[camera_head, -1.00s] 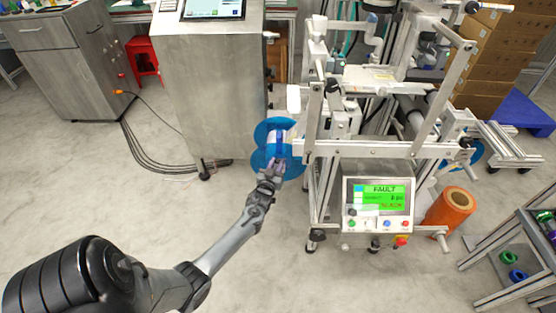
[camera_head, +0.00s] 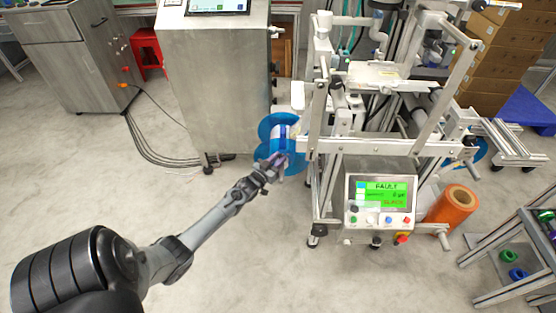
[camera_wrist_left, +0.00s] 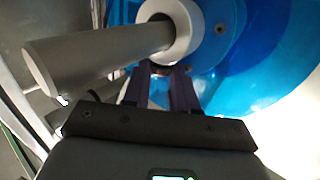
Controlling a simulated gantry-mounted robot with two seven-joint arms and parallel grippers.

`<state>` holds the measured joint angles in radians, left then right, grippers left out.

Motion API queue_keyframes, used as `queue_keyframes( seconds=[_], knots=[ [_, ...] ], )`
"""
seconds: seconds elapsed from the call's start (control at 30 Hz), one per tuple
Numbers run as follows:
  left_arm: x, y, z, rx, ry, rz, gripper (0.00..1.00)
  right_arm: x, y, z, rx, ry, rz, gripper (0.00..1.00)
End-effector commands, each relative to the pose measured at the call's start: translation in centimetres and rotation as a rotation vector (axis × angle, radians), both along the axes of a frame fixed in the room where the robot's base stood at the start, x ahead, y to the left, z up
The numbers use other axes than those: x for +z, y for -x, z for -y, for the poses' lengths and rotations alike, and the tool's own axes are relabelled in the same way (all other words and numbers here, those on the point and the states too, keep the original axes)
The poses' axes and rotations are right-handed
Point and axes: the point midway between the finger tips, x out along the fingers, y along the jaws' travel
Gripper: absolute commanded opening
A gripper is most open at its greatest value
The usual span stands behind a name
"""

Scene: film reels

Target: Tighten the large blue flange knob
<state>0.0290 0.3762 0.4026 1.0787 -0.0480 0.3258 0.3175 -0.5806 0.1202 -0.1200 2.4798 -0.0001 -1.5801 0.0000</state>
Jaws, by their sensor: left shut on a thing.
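The large blue flange knob (camera_head: 268,132) is on the left side of the steel machine in the head view, with lobed blue edges around a paler middle. In the left wrist view, its blue surface (camera_wrist_left: 265,45) fills the upper right, beside a white collar (camera_wrist_left: 183,28) and a grey shaft (camera_wrist_left: 95,58). My left gripper (camera_head: 277,165) reaches it from the front; its dark purple fingers (camera_wrist_left: 168,85) are shut on a part at the collar's lower edge. The exact contact is partly hidden by the fingers. My right gripper is not in view.
The machine's green display panel (camera_head: 383,192) reads FAULT, to the right of the knob. A steel cabinet (camera_head: 213,85) stands close on the left, with cables on the floor. An orange roll (camera_head: 455,205) stands at the right. The floor at front is clear.

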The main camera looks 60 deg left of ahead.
Motion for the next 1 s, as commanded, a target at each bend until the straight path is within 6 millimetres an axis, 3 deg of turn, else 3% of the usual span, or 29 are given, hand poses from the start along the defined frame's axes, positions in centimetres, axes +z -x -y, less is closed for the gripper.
queue_keyframes(
  seconds=[0.07, 0.1, 0.23, 1.0],
  knots=[
    [0.0, -0.01, 0.01, 0.001, 0.0, 0.0, 0.0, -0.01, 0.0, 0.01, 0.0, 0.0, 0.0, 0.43],
    [0.01, -0.01, 0.01, 0.001, 0.0, 0.0, 0.31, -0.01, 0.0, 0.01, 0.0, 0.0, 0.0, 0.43],
    [0.01, -0.02, 0.0, 0.001, 0.0, 0.0, 0.51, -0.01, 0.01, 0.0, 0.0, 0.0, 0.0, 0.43],
    [0.14, 0.18, 0.2, 0.001, -0.001, 0.0, 0.53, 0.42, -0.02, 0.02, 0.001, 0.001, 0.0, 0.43]
  ],
)
